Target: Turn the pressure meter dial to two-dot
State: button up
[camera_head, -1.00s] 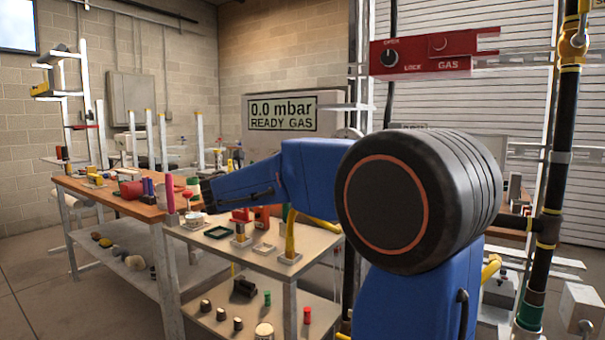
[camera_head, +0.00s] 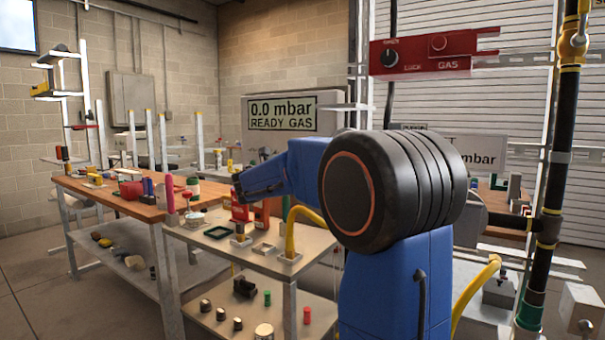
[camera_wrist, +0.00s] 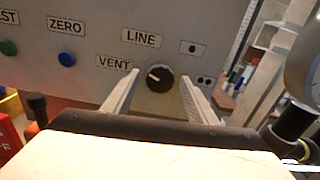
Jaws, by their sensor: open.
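The pressure meter dial (camera_wrist: 160,78) is a round black knob with a white mark, on a grey panel (camera_wrist: 95,80). The mark points to the upper left, towards the VENT label (camera_wrist: 114,64). The LINE label (camera_wrist: 141,39) is above the dial, the one-dot label (camera_wrist: 193,47) is at upper right, and the two-dot label (camera_wrist: 204,80) is at right. My gripper (camera_wrist: 158,79) is open, with one finger on each side of the dial in the picture. I cannot tell whether they touch it.
A blue ZERO button (camera_wrist: 67,59) and a green button (camera_wrist: 8,48) are left on the panel. In the head view, a 0.0 mbar READY GAS display (camera_head: 281,112) stands behind my arm. A workbench (camera_head: 120,200) and lower table (camera_head: 262,240) hold small items. A black pipe (camera_head: 549,200) stands at right.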

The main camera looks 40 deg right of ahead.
jog(key=c, duration=1.1)
jog(key=shift+o, duration=0.2)
jog(key=shift+m, duration=13.4)
jog(key=o, duration=1.1)
jog(key=shift+c, duration=0.2)
